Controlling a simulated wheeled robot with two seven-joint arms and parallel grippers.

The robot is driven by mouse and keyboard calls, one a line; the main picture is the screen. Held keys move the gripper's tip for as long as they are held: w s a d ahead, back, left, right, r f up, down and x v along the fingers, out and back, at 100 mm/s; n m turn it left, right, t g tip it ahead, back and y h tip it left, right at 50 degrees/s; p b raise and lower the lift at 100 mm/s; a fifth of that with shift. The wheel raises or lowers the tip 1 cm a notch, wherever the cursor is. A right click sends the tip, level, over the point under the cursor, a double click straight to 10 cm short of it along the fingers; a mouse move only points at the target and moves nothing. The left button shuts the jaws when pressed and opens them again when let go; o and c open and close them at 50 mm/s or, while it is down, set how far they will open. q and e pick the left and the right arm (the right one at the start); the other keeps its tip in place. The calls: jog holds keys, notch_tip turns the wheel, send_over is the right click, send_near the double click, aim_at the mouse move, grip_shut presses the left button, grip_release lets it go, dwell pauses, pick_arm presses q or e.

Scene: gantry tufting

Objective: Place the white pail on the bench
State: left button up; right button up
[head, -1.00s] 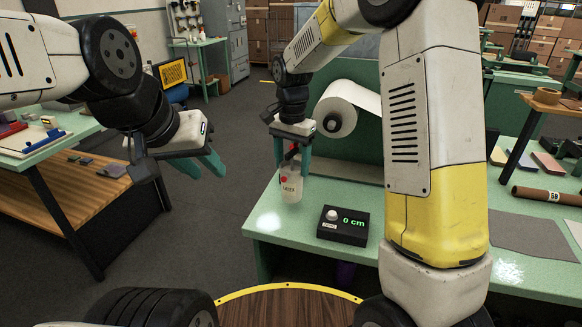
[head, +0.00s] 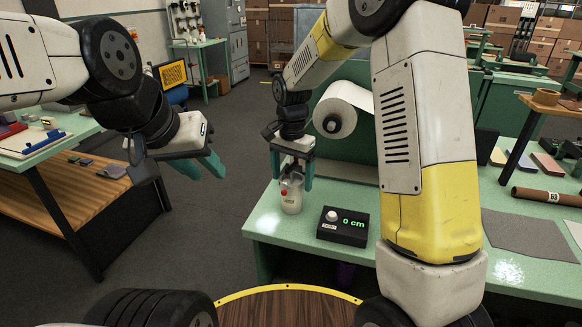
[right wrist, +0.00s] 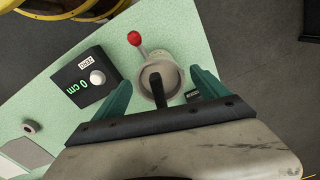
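The white pail (head: 291,199) appears to stand upright on the green bench (head: 268,228), near its left edge. A red ball shows at its side, and the right wrist view shows this ball on a short stalk beside the pail's round mouth (right wrist: 152,72). A dark bar crosses over the mouth. My right gripper (head: 293,178) is above the pail, pointing down. Its green fingers (right wrist: 162,85) stand on both sides of the pail, with visible gaps. The pail's base is hidden in the wrist view. My left gripper (head: 203,168) is open and empty over the floor, left of the bench.
A black display reading 0 cm (head: 343,227) sits close right of the pail. A white roll (head: 340,112) is behind it. A brown tube (head: 546,196) and grey sheet (head: 519,233) lie further right. Another table (head: 85,140) stands left, with open floor between.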

notch_tip(320, 180, up, 12)
jog(key=shift+r, duration=0.1)
jog(key=s+d+r+n+t+y, duration=0.2)
jog(key=s+d+r+n+t, duration=0.1)
jog(key=s+d+r, duration=0.6)
jog(key=s+d+f+n+t, duration=0.1)
jog(key=s+d+f+n, duration=0.1)
jog(key=s, duration=0.4)
jog(key=s+d+f+n+t, duration=0.1)
jog(key=s+f+n+t, duration=0.1)
jog(key=s, duration=0.5)
jog(key=shift+d, duration=0.35)
jog(key=shift+s, duration=0.1)
